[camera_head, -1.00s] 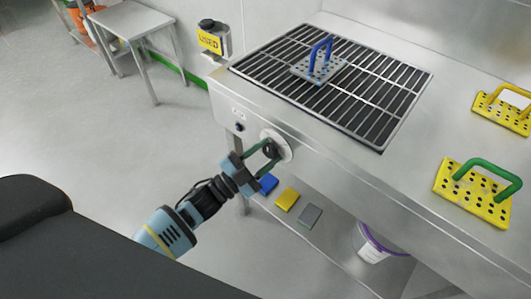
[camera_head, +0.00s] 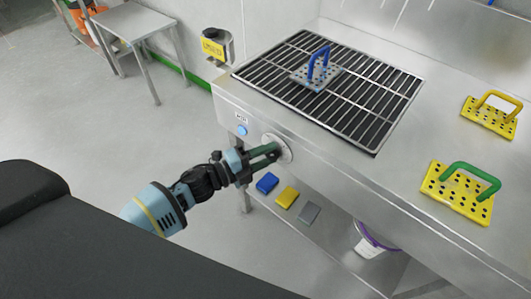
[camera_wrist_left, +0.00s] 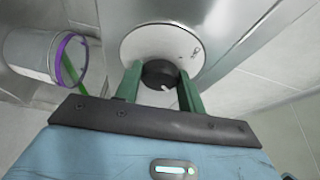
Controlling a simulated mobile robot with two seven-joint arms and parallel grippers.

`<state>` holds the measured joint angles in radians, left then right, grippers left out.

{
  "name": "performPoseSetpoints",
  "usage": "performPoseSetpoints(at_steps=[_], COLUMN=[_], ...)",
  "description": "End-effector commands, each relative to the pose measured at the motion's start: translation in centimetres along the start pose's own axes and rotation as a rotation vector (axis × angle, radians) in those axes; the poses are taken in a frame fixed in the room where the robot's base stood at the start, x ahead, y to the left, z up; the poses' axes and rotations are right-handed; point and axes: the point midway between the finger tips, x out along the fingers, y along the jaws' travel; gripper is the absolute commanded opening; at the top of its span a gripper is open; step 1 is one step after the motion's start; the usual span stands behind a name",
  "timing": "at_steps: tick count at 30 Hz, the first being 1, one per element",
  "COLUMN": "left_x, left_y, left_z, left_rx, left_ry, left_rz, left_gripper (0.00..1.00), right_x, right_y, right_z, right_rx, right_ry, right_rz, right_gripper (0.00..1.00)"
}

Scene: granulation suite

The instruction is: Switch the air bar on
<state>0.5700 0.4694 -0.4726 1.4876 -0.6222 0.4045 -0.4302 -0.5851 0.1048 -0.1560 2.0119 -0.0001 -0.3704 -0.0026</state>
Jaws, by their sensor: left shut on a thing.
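The steel bench has a grating (camera_head: 335,85) in its top and a round pale dial plate (camera_head: 285,150) on its front face. My left gripper (camera_head: 274,150) reaches the dial with its green fingers. In the left wrist view the fingers are shut on a dark round knob (camera_wrist_left: 160,73) at the centre of the plate (camera_wrist_left: 150,40). In the head view the fingers hide most of the knob. A small round lamp (camera_head: 241,130) left of the dial glows blue, under a small label. My right gripper is not in view.
A blue-handled perforated plate (camera_head: 316,75) stands on the grating. Yellow perforated plates with green (camera_head: 457,197) and yellow (camera_head: 488,118) handles lie to the right. Below are coloured pads (camera_head: 287,197) and a white bucket (camera_head: 369,245). A side table (camera_head: 135,20) stands far left.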

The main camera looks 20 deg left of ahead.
Motion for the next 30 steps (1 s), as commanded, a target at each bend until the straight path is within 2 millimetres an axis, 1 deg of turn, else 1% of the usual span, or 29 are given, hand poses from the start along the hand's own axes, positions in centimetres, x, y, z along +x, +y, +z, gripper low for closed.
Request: performPoseSetpoints(at_steps=[8, 22, 23, 27, 30], left_x=[-0.01, -0.02, -0.02, -0.02, -0.01], left_y=[-0.06, 0.02, 0.02, 0.01, -0.01], left_z=[0.01, 0.0, 0.0, 0.0, 0.0], left_rx=[0.067, 0.077, 0.077, 0.076, 0.076], left_ry=[0.0, 0.0, 0.0, 0.0, 0.0], left_rz=[0.028, 0.033, 0.033, 0.032, 0.032], left_gripper=[0.17, 0.17, 0.43, 0.61, 0.61], right_x=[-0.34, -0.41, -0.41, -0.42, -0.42], right_y=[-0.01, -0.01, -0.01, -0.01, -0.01], right_z=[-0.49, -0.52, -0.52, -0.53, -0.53], right_rx=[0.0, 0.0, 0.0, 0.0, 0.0], right_ry=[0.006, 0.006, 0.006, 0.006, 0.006], right_rz=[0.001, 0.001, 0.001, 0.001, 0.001], right_gripper=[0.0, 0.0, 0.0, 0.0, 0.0])
